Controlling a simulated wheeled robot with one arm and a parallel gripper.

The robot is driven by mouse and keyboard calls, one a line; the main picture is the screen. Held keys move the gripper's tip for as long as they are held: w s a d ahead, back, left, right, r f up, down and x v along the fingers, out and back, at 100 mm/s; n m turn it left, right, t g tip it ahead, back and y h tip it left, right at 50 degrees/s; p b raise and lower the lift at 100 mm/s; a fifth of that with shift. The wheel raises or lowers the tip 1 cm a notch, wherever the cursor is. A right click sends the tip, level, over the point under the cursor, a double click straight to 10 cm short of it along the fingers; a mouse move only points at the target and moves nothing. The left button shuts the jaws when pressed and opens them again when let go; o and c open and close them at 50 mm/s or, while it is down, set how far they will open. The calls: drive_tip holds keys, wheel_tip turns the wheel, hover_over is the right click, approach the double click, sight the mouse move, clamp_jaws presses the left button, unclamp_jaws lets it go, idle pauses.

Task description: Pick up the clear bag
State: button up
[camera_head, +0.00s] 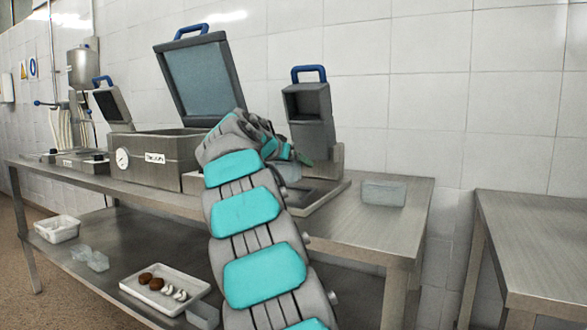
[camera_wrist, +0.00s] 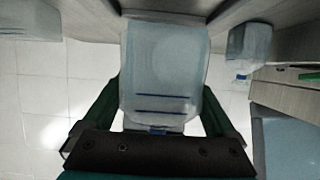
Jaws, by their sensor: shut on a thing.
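The clear bag (camera_wrist: 163,72) is a translucent pale-blue pouch with two dark blue lines across it. It fills the middle of the wrist view, between the two green fingers of my gripper (camera_wrist: 160,92). The fingers are shut on its sides. In the head view my gripper (camera_head: 287,155) is mostly hidden behind my arm, over the back table. A pale clear patch (camera_head: 289,172) shows just below it there, probably the same bag. Its lower end is hidden.
A clear box (camera_head: 384,194) sits on the table's right part. An open-lidded machine (camera_head: 155,152) and a tall grey device (camera_head: 312,118) stand close around the gripper. A white tray (camera_head: 165,287) with several items lies on the lower shelf. A second table (camera_head: 535,235) stands right, clear.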

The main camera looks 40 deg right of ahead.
drive_tip(key=shift+r, duration=0.2)
drive_tip(key=shift+s+a, duration=0.4)
drive_tip(key=shift+s, duration=0.3)
drive_tip(key=s+a+b, duration=0.1)
drive_tip(key=s+a, duration=0.2)
drive_tip(key=s, duration=0.3)
drive_tip(key=s+a+r+b, duration=0.1)
drive_tip(key=s+a, duration=0.3)
drive_tip(key=s, duration=0.2)
drive_tip(key=shift+s+a+r, duration=0.15)
drive_tip(key=shift+s, duration=0.1)
